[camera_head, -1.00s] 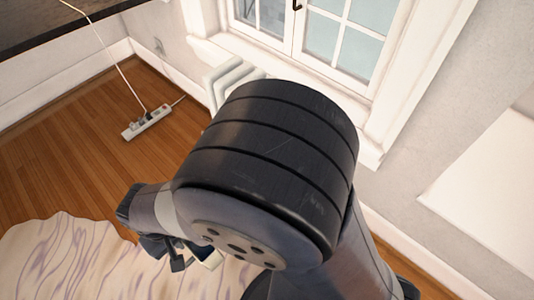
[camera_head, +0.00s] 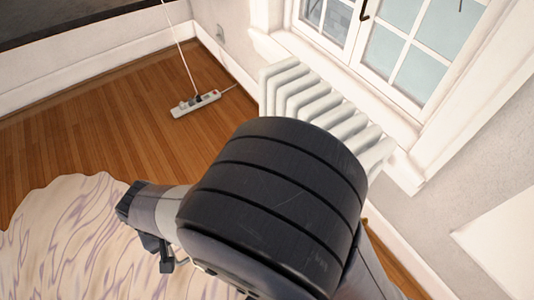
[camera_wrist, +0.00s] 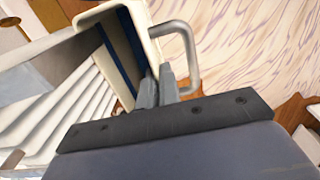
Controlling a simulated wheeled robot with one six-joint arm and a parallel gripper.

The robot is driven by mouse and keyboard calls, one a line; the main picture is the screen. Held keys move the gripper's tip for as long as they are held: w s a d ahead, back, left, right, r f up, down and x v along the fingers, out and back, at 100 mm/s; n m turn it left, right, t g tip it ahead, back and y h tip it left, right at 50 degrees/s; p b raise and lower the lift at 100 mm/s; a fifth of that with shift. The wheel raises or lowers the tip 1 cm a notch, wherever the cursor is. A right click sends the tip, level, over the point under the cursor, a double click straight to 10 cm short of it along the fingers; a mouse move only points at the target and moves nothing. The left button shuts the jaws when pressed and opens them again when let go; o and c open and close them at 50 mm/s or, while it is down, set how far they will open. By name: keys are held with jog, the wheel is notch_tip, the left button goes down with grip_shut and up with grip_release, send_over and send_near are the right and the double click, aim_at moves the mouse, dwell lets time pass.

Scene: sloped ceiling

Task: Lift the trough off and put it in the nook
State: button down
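The trough (camera_wrist: 131,22) shows in the wrist view as a cream, open channel with a dark blue inside and a grey metal handle (camera_wrist: 194,57). In the head view my arm hides the fingers and the trough. The nook cannot be made out in either view.
A white radiator (camera_head: 315,100) stands under the window (camera_head: 385,45); it also shows at the left of the wrist view (camera_wrist: 62,118). A power strip (camera_head: 196,103) with a cord lies on the wooden floor (camera_head: 85,125). A pale purple-veined rug (camera_head: 70,235) covers the lower left.

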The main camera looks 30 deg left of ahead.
aim_at(171, 249)
jog(key=shift+s+a+r+p, duration=0.2)
jog(key=shift+s+a, duration=0.25)
jog(key=shift+s, duration=0.3)
jog(key=shift+s+a+r+p, duration=0.2)
jog(key=shift+s+a, duration=0.2)
jog(key=shift+s, duration=0.3)
jog(key=shift+w, duration=0.1)
